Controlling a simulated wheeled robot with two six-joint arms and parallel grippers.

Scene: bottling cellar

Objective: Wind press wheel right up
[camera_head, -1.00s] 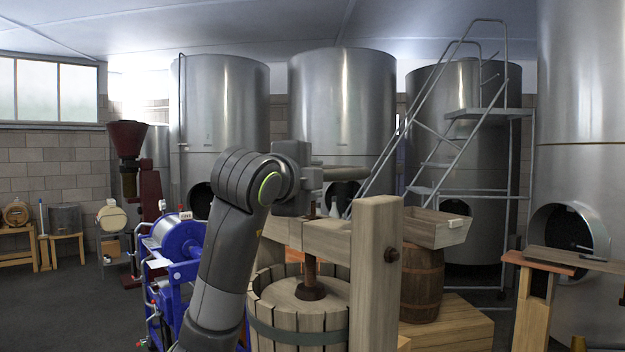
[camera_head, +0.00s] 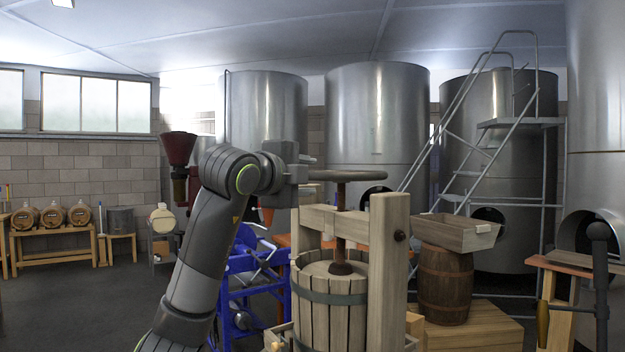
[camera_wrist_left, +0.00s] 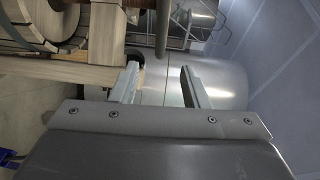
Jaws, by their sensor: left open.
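The press wheel (camera_head: 345,176) is a flat brown wheel, seen nearly edge-on, on top of the spindle (camera_head: 340,225) of the wooden basket press. My left gripper (camera_head: 306,167) is open and empty at the wheel's left side, at about its height. In the left wrist view my two fingers (camera_wrist_left: 160,80) are spread apart. A dark upright bar, apparently the wheel edge-on (camera_wrist_left: 164,25), shows beyond the fingertips in line with the gap. I cannot tell whether the fingers touch the rim. The slatted basket (camera_head: 330,312) stands below. My right gripper is out of view.
The press's thick wooden post (camera_head: 388,265) stands right of the spindle, with a crossbeam (camera_head: 330,218) below the wheel. A blue machine (camera_head: 240,285) stands close behind my arm. A barrel (camera_head: 445,285) carries a wooden crate (camera_head: 455,232) at the right. Above the wheel is free.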

